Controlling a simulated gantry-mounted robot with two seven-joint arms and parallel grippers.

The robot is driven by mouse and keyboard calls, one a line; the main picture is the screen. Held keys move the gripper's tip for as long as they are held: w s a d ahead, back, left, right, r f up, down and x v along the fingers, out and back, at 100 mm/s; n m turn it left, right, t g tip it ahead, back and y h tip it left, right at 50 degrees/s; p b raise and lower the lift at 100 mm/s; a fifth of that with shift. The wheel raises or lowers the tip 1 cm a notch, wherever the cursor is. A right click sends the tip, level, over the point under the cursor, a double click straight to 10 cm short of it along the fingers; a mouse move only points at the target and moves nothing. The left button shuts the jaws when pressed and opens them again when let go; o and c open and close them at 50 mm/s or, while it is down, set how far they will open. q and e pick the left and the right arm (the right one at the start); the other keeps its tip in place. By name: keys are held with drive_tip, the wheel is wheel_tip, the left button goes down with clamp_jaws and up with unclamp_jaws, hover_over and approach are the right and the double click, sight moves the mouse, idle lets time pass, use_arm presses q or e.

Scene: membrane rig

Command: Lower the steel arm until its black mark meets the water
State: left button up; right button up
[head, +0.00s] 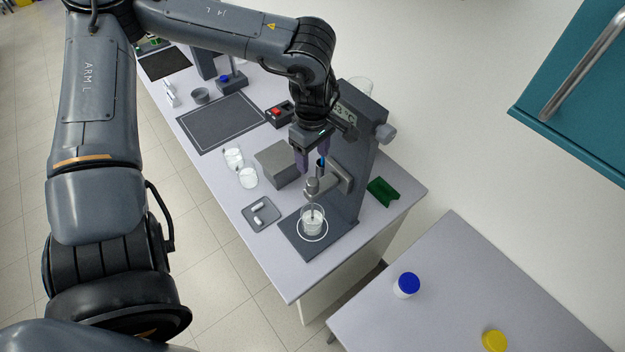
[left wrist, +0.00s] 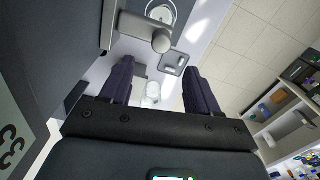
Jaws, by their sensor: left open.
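The steel arm (head: 328,189) sticks out from the grey upright stand (head: 362,150) over a glass beaker of water (head: 312,222). A round knob (head: 312,184) is at its end. A thin dark piece shows at the beaker, but I cannot make out the black mark or whether it touches the water. My left gripper (head: 312,158) is open and empty, just above the knob in the head view. In the left wrist view its fingers (left wrist: 158,85) are apart, and the steel arm (left wrist: 137,25), its knob (left wrist: 161,42) and the beaker (left wrist: 160,10) lie beyond them. My right gripper is not in view.
A grey block (head: 280,164), two glass beakers (head: 248,178) and a small tray with white pieces (head: 261,214) stand left of the rig. A green part (head: 383,192) lies on its right. The display on the stand is partly hidden. A side table (head: 450,290) holds lidded jars.

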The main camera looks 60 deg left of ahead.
sight(312, 180)
use_arm(q)
wheel_tip(312, 180, down, 11)
drive_tip(key=shift+s+r+p, duration=0.1)
drive_tip(key=shift+p, duration=0.4)
drive_tip(key=shift+c, duration=0.3)
clamp_jaws()
